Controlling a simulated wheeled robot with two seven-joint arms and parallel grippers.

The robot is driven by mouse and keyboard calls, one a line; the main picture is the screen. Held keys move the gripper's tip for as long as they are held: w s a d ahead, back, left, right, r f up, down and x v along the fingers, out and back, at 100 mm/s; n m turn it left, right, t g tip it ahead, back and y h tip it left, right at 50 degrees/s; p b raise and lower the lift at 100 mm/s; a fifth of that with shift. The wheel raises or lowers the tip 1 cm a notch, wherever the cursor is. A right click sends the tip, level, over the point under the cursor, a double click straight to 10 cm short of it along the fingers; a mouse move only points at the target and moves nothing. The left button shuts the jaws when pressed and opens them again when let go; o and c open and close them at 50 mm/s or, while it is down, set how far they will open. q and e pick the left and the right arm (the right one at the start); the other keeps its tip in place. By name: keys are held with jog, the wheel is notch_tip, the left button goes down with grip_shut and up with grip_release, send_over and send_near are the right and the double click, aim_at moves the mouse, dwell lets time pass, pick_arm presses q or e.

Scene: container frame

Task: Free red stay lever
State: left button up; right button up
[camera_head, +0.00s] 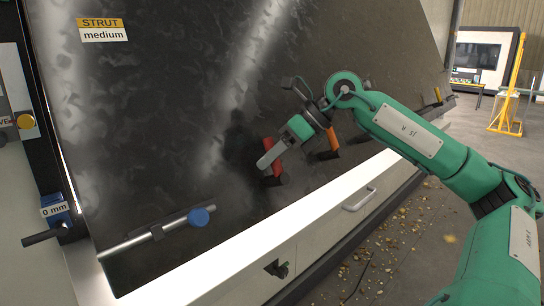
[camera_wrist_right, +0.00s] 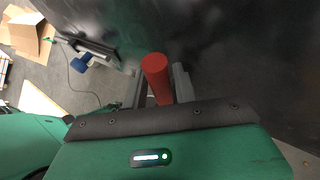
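The red stay lever (camera_head: 274,170) stands out from the dark panel, near its lower edge. Its red cylindrical handle also shows in the wrist view (camera_wrist_right: 157,72). My right gripper (camera_head: 266,160) is at the red handle, with one grey finger visible across it in the head view. In the wrist view the two fingers (camera_wrist_right: 160,90) stand on either side of the handle, with a narrow gap visible on the left side; the gripper looks open around it. Firm contact cannot be seen. My left gripper is not in view.
An orange handle (camera_head: 328,154) sits just right of the red one, close to my right wrist. A white ledge (camera_head: 250,240) with a grey pull handle (camera_head: 359,199) runs below. A "STRUT medium" label (camera_head: 102,30) is upper left.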

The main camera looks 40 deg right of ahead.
jog(key=shift+d+r, duration=0.1)
jog(key=shift+s+d+r+b, duration=0.2)
jog(key=shift+d+r+b, duration=0.05)
jog(key=shift+b, duration=0.1)
jog(key=b+v, duration=0.2)
jog(key=v, duration=1.1)
jog(key=shift+b, duration=0.3)
